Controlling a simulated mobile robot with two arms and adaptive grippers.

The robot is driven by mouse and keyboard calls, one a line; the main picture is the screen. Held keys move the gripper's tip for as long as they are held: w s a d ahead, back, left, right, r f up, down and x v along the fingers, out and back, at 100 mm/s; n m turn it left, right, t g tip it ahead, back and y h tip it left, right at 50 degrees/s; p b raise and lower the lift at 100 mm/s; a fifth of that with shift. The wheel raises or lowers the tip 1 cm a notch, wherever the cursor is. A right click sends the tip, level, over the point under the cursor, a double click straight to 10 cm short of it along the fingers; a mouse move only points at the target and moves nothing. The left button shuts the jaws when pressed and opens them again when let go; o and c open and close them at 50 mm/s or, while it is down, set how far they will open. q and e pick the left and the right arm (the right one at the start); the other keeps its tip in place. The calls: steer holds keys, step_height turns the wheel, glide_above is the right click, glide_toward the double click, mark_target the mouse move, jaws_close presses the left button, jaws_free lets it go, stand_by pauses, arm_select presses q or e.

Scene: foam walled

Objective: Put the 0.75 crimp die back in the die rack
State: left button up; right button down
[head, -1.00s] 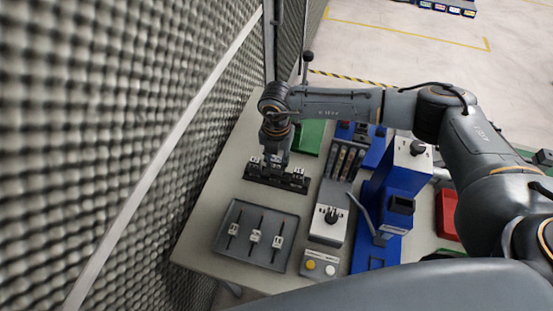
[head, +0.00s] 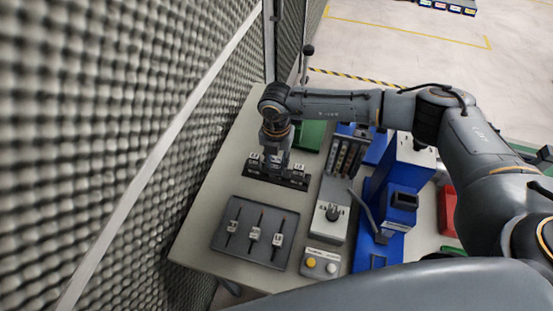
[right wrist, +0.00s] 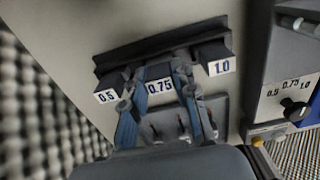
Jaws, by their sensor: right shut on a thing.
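My right gripper (head: 274,162) points down over the black die rack (head: 290,181) on the bench. In the right wrist view its two fingers (right wrist: 154,82) are shut on the 0.75 crimp die (right wrist: 160,87), a dark block with a white label. The die is at the middle of the rack (right wrist: 150,43), between the 0.5 die (right wrist: 106,97) and the 1.0 die (right wrist: 222,68). Whether it is fully seated is hidden by the fingers. My left gripper is not in view.
A grey tray (head: 228,255) with several labelled thin tools lies nearer me. A selector box (head: 331,221), a button box (head: 321,264) and a blue press (head: 402,172) stand to the right. A foam wall (head: 110,130) is close on the left.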

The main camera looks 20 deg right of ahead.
steer(key=shift+f, duration=0.25)
steer(key=c, duration=1)
jaws_free()
step_height(320, 180, up, 12)
